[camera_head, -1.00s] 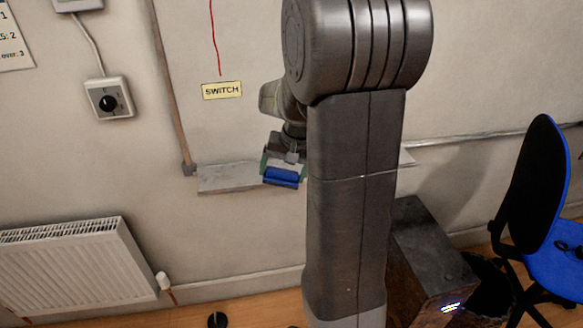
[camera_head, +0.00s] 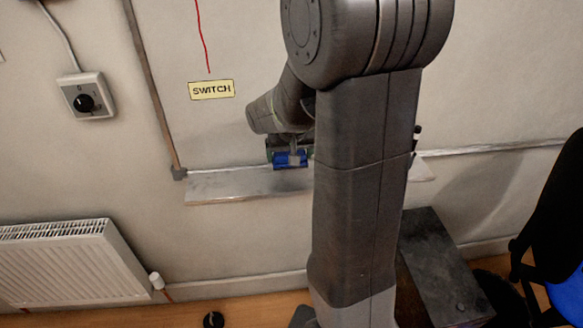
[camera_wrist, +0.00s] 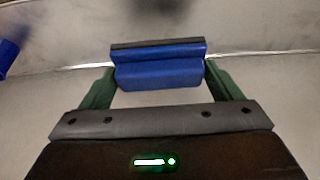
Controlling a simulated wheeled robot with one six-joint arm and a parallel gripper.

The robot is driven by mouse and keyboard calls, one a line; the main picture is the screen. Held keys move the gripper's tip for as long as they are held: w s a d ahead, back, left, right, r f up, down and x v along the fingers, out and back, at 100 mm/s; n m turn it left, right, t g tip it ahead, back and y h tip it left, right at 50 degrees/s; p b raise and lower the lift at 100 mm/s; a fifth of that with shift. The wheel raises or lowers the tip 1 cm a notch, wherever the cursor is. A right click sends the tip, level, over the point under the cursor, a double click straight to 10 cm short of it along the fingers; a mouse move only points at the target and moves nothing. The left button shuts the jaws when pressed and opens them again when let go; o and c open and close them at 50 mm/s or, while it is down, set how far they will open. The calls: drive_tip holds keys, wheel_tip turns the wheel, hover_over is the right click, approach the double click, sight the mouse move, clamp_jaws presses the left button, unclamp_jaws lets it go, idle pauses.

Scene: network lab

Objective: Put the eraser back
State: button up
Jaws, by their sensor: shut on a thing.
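The blue eraser (camera_head: 290,161) with a dark strip along one long side is held in my gripper (camera_head: 289,154). In the wrist view the eraser (camera_wrist: 160,72) lies crosswise between the two green fingers of my gripper (camera_wrist: 158,78), which are shut on its ends. The whiteboard (camera_head: 240,130) hangs on the wall, and its pale ledge (camera_head: 235,186) runs along the bottom edge. In the head view the eraser appears at the back of the ledge, against the lower board. I cannot tell whether it touches either. My arm hides the middle of the ledge.
A yellow SWITCH label (camera_head: 211,90) and a red line are on the board. A wall dial (camera_head: 86,97) and a radiator (camera_head: 68,262) are at left. A dark box (camera_head: 440,265) and a blue-black chair (camera_head: 560,225) stand at right. The ledge's left part looks bare.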

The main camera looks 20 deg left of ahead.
sight(290, 178)
wheel_tip(290, 178, down, 5)
drive_tip(key=shift+f, duration=0.1)
drive_tip(key=o, duration=0.7)
drive_tip(key=v, duration=1.2)
drive_tip(key=shift+w+d, duration=0.1)
